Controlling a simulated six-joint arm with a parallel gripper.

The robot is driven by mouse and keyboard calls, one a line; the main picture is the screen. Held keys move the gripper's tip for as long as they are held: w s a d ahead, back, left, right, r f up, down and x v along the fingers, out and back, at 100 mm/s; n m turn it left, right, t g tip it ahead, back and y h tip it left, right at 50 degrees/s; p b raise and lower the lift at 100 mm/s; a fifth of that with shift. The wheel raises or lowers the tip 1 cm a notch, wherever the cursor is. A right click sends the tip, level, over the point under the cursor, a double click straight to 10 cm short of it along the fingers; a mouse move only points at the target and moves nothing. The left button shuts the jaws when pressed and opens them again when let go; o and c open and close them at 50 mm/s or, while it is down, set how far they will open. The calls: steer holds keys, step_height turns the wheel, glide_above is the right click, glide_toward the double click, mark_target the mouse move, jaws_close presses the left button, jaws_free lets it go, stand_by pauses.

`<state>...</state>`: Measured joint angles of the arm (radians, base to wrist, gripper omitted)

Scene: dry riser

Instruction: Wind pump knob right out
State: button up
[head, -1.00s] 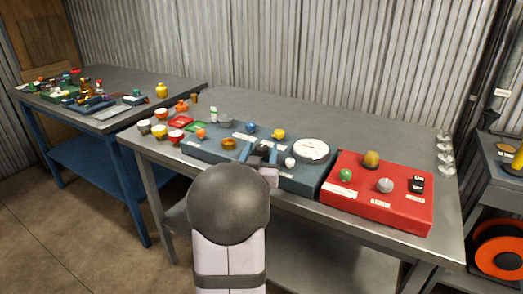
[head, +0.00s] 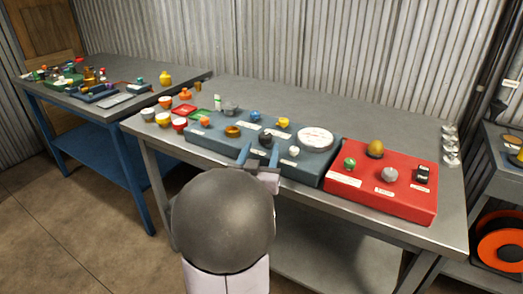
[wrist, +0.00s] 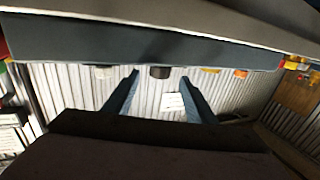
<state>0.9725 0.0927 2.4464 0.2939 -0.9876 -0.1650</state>
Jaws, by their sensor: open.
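I cannot tell which knob is the pump knob, as the labels are too small to read. A blue-grey panel (head: 313,168) on the bench carries several knobs. A dark knob (head: 265,141) stands near its middle, with an amber knob (head: 232,131) to its left and a white knob (head: 294,152) to its right. My gripper (head: 259,153) is open and empty at the panel's front edge, its two blue fingers pointing towards the dark knob. In the wrist view a dark knob (wrist: 160,73) shows between the fingertips, with no contact visible.
A red box (head: 365,198) with several knobs stands right of the panel. A white round dial (head: 315,139) and blue and yellow knobs (head: 283,122) sit farther back on the panel. Small cups (head: 163,119) stand at the left.

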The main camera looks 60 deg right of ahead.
mark_target(267, 140)
steer(key=shift+s+d+r+n+t+p, duration=0.35)
steer(key=shift+s+r+n+t, duration=0.15)
steer(key=shift+s+r+t, duration=0.1)
steer(key=shift+s+r+n+t+y, duration=0.1)
steer(key=shift+s+n+t+y, duration=0.2)
steer(key=shift+t, duration=0.2)
steer(key=shift+s+a+n+t+y+p, duration=0.1)
steer(key=shift+s+n+t+y+p, duration=0.35)
steer(key=shift+t, duration=0.25)
steer(key=shift+s+a+f+n+t+y, duration=0.3)
steer(key=shift+a+f+n+t+y, duration=0.1)
steer(key=shift+a+n+t+y, duration=0.2)
steer(key=shift+d, duration=0.1)
steer(key=shift+p+x, duration=0.4)
steer(key=shift+x, duration=3.2)
steer(key=shift+w, duration=0.1)
steer(key=shift+c, duration=0.6)
steer(key=c, duration=0.9)
